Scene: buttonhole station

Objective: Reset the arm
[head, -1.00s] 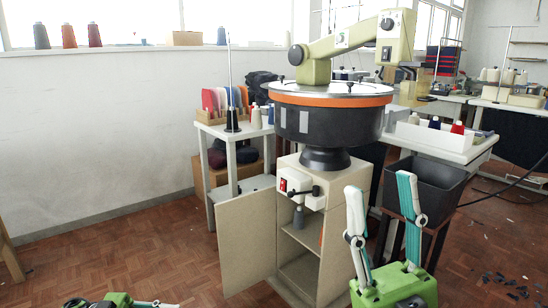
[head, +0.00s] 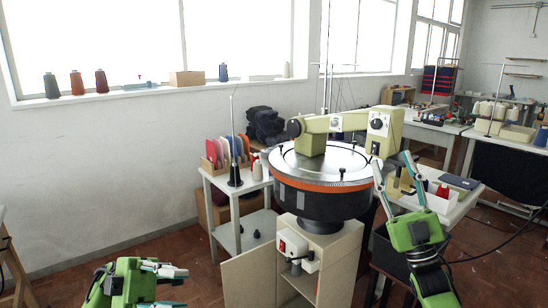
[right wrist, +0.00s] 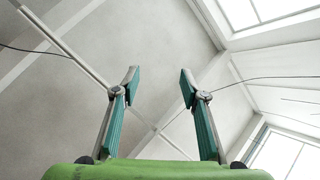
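The station's pale green arm (head: 345,124) reaches from a block on the round drum top (head: 335,160) to a boxy head (head: 383,130) with a dark knob, at the right. My right gripper (head: 393,172) points upward in front of the drum's right side in the head view. Its two teal-lined fingers are spread, with nothing held; the right wrist view shows the same empty gap (right wrist: 158,90) between the right gripper's fingertips, against the ceiling. My left gripper (head: 174,288) is at the lower left, fingers pointing right and apart, empty, clear of the station.
The drum stands on a beige cabinet (head: 342,262) with a control box (head: 298,250) and an open door (head: 250,278). A dark bin (head: 388,250) stands behind my right arm.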

